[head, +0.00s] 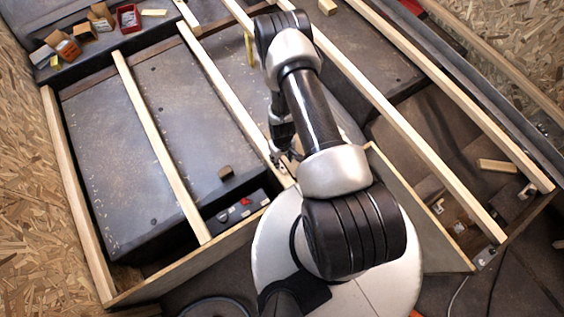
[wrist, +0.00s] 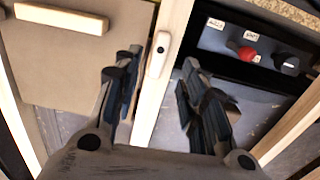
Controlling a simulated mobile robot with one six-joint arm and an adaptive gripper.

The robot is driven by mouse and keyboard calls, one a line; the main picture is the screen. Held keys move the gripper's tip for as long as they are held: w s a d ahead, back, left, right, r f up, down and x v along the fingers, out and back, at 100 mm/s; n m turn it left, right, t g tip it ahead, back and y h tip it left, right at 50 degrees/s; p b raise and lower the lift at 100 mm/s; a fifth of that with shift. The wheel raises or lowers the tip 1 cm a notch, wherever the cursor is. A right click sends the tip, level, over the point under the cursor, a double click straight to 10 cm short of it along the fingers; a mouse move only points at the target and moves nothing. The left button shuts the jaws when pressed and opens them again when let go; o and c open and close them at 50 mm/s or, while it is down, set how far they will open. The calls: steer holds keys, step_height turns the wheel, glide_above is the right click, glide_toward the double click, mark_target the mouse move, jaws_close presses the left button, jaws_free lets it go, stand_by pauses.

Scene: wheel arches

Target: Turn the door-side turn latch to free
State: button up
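A pale turn latch (wrist: 158,54) with rounded ends and a dark pivot spot sits on a light wooden post (wrist: 172,22) in the wrist view. Its length lies roughly along the post. My gripper (wrist: 158,68) is open, with one finger on each side of the post and nothing held. The latch shows between and just beyond the fingertips; I cannot tell whether they touch it. A tan panel (wrist: 75,60) lies left of the post. In the head view my gripper (head: 281,155) is mostly hidden by my arm, and the latch cannot be made out there.
Right of the post is a black control panel (wrist: 222,42) with a red knob (wrist: 249,53) and a black knob (wrist: 287,64). A wooden bar (wrist: 60,18) is on the tan panel. Wooden rails (head: 160,150) cross the area; small boxes (head: 62,44) stand at the back left.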

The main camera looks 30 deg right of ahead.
step_height(320, 180, up, 4)
steer(key=shift+r, duration=0.1)
stand_by(0.6)
steer(key=w+a+r+t, duration=0.1)
steer(key=w+a+r, duration=0.15)
steer(key=r, duration=1.45)
steer(key=w+a+r+t, duration=0.1)
steer(key=w+r, duration=0.3)
steer(key=r, duration=1.2)
steer(key=s+a+r+t, duration=0.1)
steer(key=s+a+r, duration=0.1)
steer(key=s+r, duration=0.35)
steer(key=s+a+r, duration=0.1)
steer(key=s+r, duration=0.1)
steer(key=r, duration=0.6)
steer(key=s+a+r+t, duration=0.1)
steer(key=s+a+r, duration=0.2)
steer(key=s+r, duration=0.4)
steer(key=s, duration=0.6)
steer(key=shift+r+m+t, duration=0.2)
steer(key=shift+m+t, duration=0.1)
